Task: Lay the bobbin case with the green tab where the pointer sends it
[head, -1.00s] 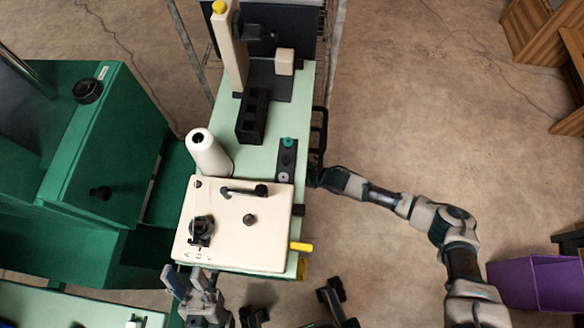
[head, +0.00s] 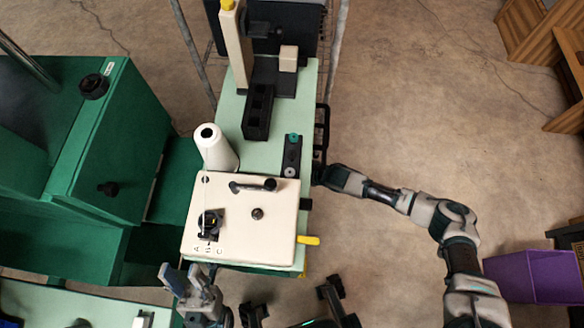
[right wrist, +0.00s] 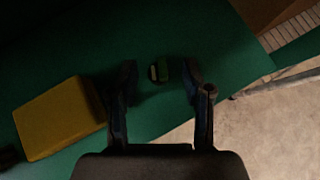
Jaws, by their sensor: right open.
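In the head view a cream box (head: 270,215) carries a dark dial or pointer piece (head: 210,223) above the letters A, B and C; I cannot tell which letter it marks. In the right wrist view a small dark piece with a green part and a pale strip (right wrist: 160,72), perhaps the bobbin case, lies on a dark green surface. My right gripper (right wrist: 160,78) is open, its fingers on either side of this piece. In the head view that gripper is hidden at the bench's right side. My left gripper (head: 181,272) is open and empty by the box's front left corner.
On the pale green bench (head: 228,105) stand a white thread cone (head: 215,150), a black slotted block (head: 257,112) and a black strip (head: 292,155) with a green-topped piece. A yellow block (right wrist: 60,118) lies left of the right gripper. A green cabinet (head: 110,150) stands left.

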